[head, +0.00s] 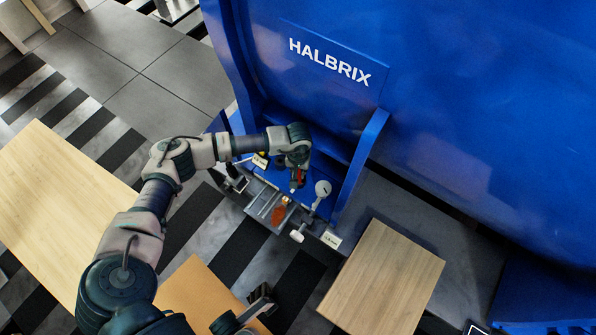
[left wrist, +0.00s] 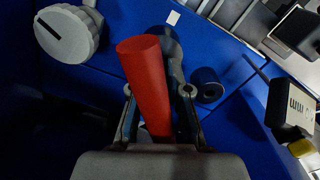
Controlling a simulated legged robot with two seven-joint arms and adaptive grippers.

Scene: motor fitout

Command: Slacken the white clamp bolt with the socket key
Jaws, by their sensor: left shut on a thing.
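My left gripper (head: 297,172) is shut on the red handle of the socket key (left wrist: 145,75), above the blue motor base. The handle also shows in the head view (head: 300,176). In the left wrist view the handle stands tilted between the two fingers (left wrist: 160,115), with a dark round part behind its top. A white ribbed round head with a dark slot (left wrist: 65,33) lies apart from the key at upper left; I cannot tell if it is the clamp bolt. My right gripper (head: 262,300) shows partly at the bottom of the head view; its jaws are unclear.
The big blue motor housing (head: 450,100) fills the upper right. Beside the key are a white round dial (head: 322,188), a white knob (head: 297,236) and a grey slotted plate (head: 262,205). Wooden tops stand at left (head: 60,200) and right (head: 385,280).

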